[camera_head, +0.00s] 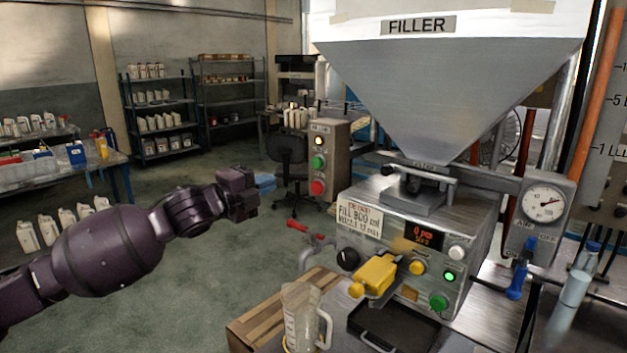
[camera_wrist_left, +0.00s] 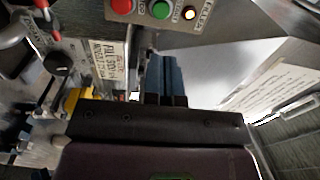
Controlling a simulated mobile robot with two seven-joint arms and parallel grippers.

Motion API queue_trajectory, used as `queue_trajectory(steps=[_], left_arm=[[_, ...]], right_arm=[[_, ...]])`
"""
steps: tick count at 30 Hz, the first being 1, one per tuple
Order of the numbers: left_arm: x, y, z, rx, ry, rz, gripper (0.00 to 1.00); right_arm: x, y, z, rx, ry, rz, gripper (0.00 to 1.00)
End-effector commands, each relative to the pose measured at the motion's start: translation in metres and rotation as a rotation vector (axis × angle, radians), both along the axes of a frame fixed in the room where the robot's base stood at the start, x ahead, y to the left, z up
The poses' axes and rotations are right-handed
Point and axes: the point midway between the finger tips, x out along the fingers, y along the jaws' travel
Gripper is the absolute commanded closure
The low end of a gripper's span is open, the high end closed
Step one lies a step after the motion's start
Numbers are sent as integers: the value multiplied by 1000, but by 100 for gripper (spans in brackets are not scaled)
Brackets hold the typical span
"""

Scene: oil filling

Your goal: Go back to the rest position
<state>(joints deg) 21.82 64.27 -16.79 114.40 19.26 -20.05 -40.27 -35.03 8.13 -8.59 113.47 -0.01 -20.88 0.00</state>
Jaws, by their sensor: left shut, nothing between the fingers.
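My left gripper (camera_head: 243,192) is at the end of the dark purple arm that comes in from the left in the head view. It is shut and empty, in the air left of the filler machine (camera_head: 465,225). My right gripper is not in either view.
A button box (camera_head: 325,160) stands left of the hopper (camera_head: 440,90). Open floor (camera_head: 225,290) lies below my left arm.

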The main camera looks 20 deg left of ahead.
Motion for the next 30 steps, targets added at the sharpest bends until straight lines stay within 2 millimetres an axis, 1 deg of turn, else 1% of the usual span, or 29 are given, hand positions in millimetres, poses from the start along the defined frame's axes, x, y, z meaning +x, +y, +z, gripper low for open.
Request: queue_trajectory(steps=[4,8,14,16,20,23,26,27,29,30], left_arm=[[0,0,0,-6,2,0,100],[0,0,0,-57,22,-1,100],[2,2,3,-186,49,9,100],[2,-2,-2,-260,64,7,100],[-1,-7,-31,-386,116,15,100],[-6,-11,-59,-479,161,29,100],[-15,-14,-96,-584,219,52,100],[-20,-16,-113,-631,247,64,100],[-30,-18,-141,-704,288,88,100],[-38,-20,-161,-756,318,109,100]], right_arm=[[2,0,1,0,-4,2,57],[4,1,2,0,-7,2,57],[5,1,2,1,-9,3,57],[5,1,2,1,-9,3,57],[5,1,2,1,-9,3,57],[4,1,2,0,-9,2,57],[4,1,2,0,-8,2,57],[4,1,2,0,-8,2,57],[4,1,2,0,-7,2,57],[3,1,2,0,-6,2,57]])
